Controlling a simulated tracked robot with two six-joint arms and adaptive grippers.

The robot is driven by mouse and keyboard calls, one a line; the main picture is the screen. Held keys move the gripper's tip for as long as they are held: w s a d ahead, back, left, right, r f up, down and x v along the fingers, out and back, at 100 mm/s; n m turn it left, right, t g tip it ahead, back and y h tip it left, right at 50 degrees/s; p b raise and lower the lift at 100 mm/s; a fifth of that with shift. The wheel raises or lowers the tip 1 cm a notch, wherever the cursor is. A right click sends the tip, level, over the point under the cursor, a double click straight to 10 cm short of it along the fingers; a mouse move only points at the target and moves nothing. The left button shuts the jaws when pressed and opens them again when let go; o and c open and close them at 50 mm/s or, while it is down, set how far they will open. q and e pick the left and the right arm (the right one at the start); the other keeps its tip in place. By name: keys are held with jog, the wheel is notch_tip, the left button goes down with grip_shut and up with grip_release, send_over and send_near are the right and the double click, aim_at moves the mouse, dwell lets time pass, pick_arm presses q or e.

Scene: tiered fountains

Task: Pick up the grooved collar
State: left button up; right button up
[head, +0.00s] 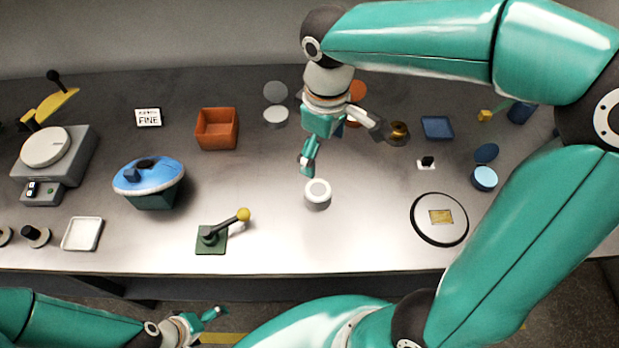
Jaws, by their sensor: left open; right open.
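A brass-brown ring-like piece with a dark centre, which looks like the grooved collar (398,130), sits on the grey table right of centre. My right gripper (344,152) hangs over the middle of the table with its fingers spread wide and nothing between them. Its right fingertip is close beside the collar's left side; I cannot tell whether they touch. My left gripper (210,325) is low at the left, in front of the table's front edge, open and empty.
A white-topped round container (317,192) stands just below my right gripper's left finger. Orange (357,91) and grey lidded round containers (275,115) stand behind. A blue tray (437,127) lies right of the collar. The table (330,245) is clear at front centre.

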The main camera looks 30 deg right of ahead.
aim_at(319, 190)
notch_tip(319, 190, down, 12)
jog(key=shift+w+r+b, duration=0.15)
jog(key=shift+r+b, duration=0.1)
jog(key=shift+b, duration=0.05)
jog(key=f, duration=0.5)
jog(key=shift+w, duration=0.25)
jog(key=c, duration=1.3)
jog(key=shift+r, duration=0.1)
jog(key=shift+c, duration=0.2)
